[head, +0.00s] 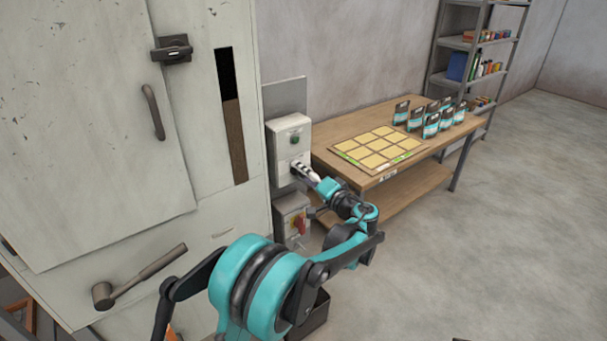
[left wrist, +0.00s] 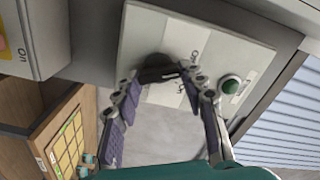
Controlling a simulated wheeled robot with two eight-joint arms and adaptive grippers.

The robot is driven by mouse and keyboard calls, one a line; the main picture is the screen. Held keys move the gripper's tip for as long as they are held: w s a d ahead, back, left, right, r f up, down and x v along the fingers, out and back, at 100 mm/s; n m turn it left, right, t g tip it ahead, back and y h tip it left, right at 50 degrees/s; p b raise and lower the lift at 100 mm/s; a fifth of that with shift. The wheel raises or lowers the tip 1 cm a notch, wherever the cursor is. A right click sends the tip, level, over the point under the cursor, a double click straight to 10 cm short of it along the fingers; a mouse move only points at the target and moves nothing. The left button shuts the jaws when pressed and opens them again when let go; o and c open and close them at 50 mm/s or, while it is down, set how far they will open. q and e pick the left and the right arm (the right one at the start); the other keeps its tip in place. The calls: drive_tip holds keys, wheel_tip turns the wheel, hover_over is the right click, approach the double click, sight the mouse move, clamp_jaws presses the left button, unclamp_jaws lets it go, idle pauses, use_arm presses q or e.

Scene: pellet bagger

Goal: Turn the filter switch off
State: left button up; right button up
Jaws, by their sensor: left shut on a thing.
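A pale grey switch box (head: 289,136) with a green button (head: 294,140) is mounted on a panel beside the large cabinet. In the left wrist view the box (left wrist: 210,45) fills the top middle, with its green button (left wrist: 230,86) to the right. A black rotary knob (left wrist: 156,66) sits on its face, with small printed labels near it. My left gripper (head: 299,169) is at the lower part of this box. In the left wrist view its fingers (left wrist: 160,75) are on either side of the knob and shut on it. They partly hide the knob. My right gripper is not in view.
A second box (head: 290,215) with a red switch (head: 300,223) hangs just below. The tall cabinet (head: 90,120) with handles stands at left. A wooden table (head: 350,122) with a yellow-squared board (head: 376,148) and several pouches (head: 431,125) stands at right. The floor (head: 500,220) is clear.

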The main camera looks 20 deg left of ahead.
use_arm(q)
drive_tip(key=shift+n, duration=0.4)
drive_tip(key=o, duration=1.2)
drive_tip(key=shift+c, duration=0.2)
drive_tip(key=shift+s, duration=0.1)
drive_tip(key=v, duration=1.2)
drive_tip(key=shift+a, duration=0.1)
